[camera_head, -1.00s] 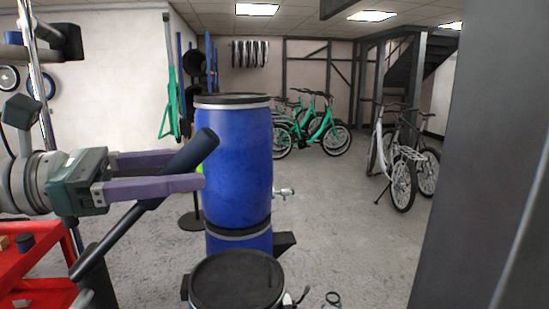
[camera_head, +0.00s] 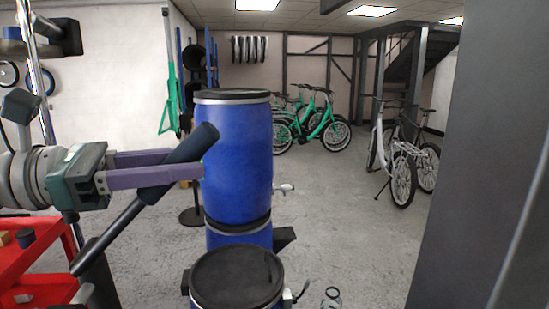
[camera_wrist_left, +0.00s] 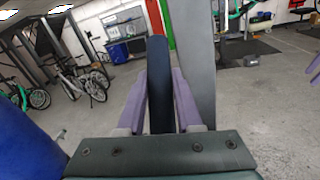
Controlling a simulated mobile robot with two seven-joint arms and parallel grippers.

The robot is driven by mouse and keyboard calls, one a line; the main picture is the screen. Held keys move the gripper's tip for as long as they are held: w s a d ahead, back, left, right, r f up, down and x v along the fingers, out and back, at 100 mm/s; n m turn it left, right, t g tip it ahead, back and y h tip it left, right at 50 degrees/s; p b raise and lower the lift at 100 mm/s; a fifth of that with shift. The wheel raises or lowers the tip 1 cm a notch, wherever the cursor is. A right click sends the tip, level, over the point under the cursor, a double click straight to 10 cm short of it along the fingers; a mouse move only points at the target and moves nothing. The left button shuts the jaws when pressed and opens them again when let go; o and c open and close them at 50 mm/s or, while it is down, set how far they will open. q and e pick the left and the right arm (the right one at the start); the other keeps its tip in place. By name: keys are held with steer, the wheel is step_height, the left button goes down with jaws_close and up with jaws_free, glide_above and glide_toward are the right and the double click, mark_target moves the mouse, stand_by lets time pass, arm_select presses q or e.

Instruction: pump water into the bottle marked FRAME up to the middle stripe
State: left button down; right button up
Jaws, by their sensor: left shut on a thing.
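My left gripper (camera_head: 196,172), with purple fingers, is shut on the thick dark grip of a slanted lever (camera_head: 118,225). The grip's upper end rises past the fingers. The left wrist view shows the dark grip (camera_wrist_left: 158,85) between both fingers. A clear bottle (camera_head: 331,297) stands at the bottom edge of the head view, cut off by the frame. I cannot read a mark, a stripe or a water level on it. A small spout (camera_head: 301,291) is just left of it, beside a black-lidded drum (camera_head: 236,276). My right gripper is not in view.
Stacked blue barrels (camera_head: 238,150) with a small tap (camera_head: 286,187) stand behind the lever. A red cart (camera_head: 35,275) is at the lower left. A dark grey post (camera_head: 480,170) fills the right side. Bikes (camera_head: 402,165) stand farther back on open floor.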

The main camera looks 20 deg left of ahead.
arm_select(q)
steer(key=shift+d, duration=0.1)
stand_by(0.8)
steer(key=shift+w+d+f+p, duration=0.15)
steer(key=shift+d+f+p, duration=0.15)
steer(key=shift+p, duration=0.25)
steer(key=w+d+f+g+y+p, duration=0.1)
steer(key=d+f+g+y+p, duration=0.1)
steer(key=f, duration=0.6)
steer(key=w+d+f+m+g+y+p, duration=0.1)
steer(key=d+f+g+y+p, duration=0.1)
steer(key=f+y+p, duration=0.3)
step_height(320, 180, down, 3)
steer(key=shift+w+r+g+y, duration=0.15)
steer(key=shift+g+y, duration=0.25)
steer(key=shift+g, duration=0.4)
steer(key=c, duration=0.9)
jaws_free()
steer(key=shift+c, duration=0.2)
steer(key=o, duration=0.4)
steer(key=shift+w, duration=0.15)
steer(key=shift+c, duration=0.2)
